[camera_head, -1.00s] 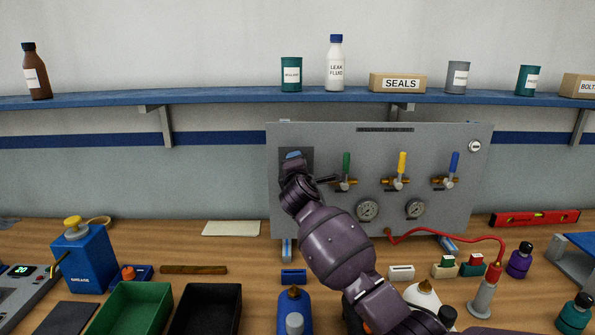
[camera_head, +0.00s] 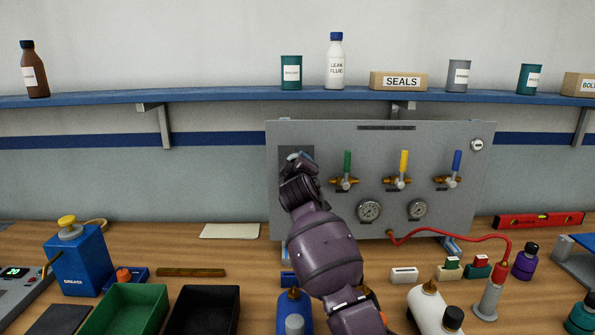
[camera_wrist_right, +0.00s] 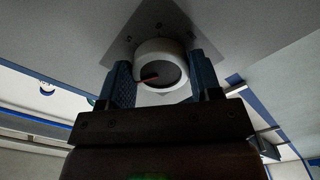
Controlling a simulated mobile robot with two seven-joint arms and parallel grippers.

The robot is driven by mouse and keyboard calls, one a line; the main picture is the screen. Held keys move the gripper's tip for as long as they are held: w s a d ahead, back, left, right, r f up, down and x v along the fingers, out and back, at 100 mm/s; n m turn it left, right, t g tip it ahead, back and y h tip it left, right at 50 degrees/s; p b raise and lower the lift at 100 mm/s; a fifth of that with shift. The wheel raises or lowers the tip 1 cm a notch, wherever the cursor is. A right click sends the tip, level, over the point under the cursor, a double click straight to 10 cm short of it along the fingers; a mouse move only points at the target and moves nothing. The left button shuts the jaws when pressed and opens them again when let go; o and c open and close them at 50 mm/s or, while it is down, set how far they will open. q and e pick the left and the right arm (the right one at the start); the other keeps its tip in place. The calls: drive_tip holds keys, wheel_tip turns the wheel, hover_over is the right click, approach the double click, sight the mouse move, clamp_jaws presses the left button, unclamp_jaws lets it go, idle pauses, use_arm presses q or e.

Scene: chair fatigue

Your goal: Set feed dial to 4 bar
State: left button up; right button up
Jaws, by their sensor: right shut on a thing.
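The feed dial (camera_wrist_right: 162,66) is a round pale knob with a dark face and an orange pointer, mounted on a plate in the right wrist view. My right gripper (camera_wrist_right: 164,82) has its two blue fingers on either side of the knob, shut on it. In the head view my right gripper (camera_head: 297,160) is at the dark plate (camera_head: 285,180) at the upper left of the grey panel (camera_head: 440,140). My wrist hides most of the dial there, and its scale cannot be read. My left gripper is not in view.
Green, yellow and blue valve levers (camera_head: 403,163) stand right of my gripper, above two gauges (camera_head: 369,211). A red hose (camera_head: 460,235) runs across the bench's right. Green (camera_head: 125,312) and black (camera_head: 205,312) trays, a blue grease can (camera_head: 80,265) and bottles stand in front.

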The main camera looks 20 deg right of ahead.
drive_tip(key=shift+a+f+m+b, duration=0.15)
drive_tip(key=shift+m+b, duration=0.2)
drive_tip(key=shift+m, duration=1.35)
drive_tip(key=o, duration=0.9)
drive_tip(key=v, duration=1)
drive_tip(key=shift+s, duration=0.4)
